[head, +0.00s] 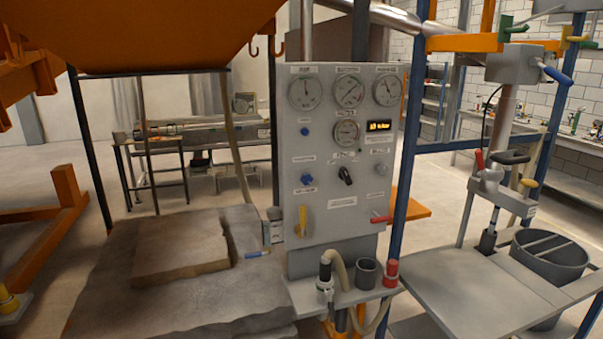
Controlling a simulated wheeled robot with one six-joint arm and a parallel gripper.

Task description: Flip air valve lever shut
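A grey control panel (342,155) stands upright in the middle of the head view. At its lower left is a yellow lever (303,221), standing upright. At its lower right is a red lever (381,218), lying roughly level. A blue-handled lever (257,254) lies level just left of the panel, beside a small grey fitting. The labels are too small to read, so I cannot tell which lever is the air valve's. My gripper is not in view.
A shelf below the panel holds a hose nozzle (325,275), a grey cup (367,273) and a red-capped item (391,272). Blue posts flank the panel's right. Stone slabs (180,250) lie left. A steel table (470,290) stands right. An orange hopper (140,35) overhangs upper left.

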